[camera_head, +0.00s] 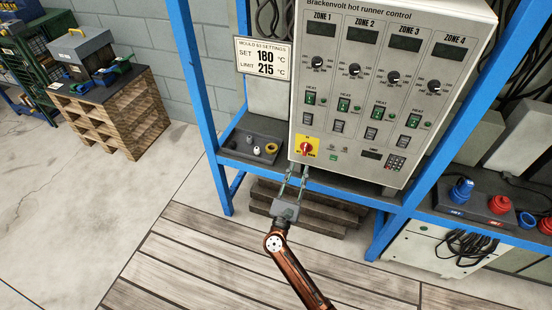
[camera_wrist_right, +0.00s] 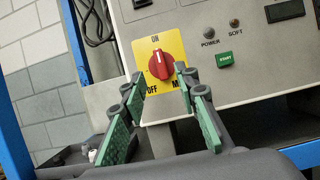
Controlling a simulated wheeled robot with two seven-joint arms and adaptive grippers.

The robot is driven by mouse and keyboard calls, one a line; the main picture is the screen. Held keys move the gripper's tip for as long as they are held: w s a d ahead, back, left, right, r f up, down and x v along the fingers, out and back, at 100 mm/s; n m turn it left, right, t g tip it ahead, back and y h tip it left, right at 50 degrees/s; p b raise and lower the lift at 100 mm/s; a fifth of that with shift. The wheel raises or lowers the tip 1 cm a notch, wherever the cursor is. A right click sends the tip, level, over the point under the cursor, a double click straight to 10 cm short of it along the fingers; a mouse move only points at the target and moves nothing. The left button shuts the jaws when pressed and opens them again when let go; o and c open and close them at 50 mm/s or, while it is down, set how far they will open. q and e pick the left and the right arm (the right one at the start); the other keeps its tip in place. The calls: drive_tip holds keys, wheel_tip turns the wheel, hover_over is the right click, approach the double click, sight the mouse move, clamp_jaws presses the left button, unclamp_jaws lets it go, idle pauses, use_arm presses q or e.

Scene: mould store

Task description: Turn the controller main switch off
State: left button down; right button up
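The main switch is a red rotary knob (camera_head: 306,148) on a yellow plate at the lower left of the grey controller (camera_head: 340,165). In the right wrist view the knob (camera_wrist_right: 160,64) has a white mark pointing up, towards ON; OFF is at the plate's lower left. My right gripper (camera_head: 297,172) is just below and in front of the switch. In the wrist view its green-padded fingers (camera_wrist_right: 158,82) are spread apart with nothing between them. The knob appears beyond the fingertips, between them; they look apart from it. My left gripper is not in view.
The controller stands on a blue-framed rack (camera_head: 193,60). A dark tray (camera_head: 240,149) with small parts lies left of the switch. A settings sign (camera_head: 264,57) hangs by the left side. A green start button (camera_wrist_right: 225,59) is right of the switch.

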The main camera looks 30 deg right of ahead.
sight(305, 151)
drive_tip(key=x, duration=0.6)
drive_tip(key=shift+w+d+r, duration=0.15)
drive_tip(key=shift+w+d, duration=0.1)
drive_tip(key=shift+c, duration=0.3)
clamp_jaws()
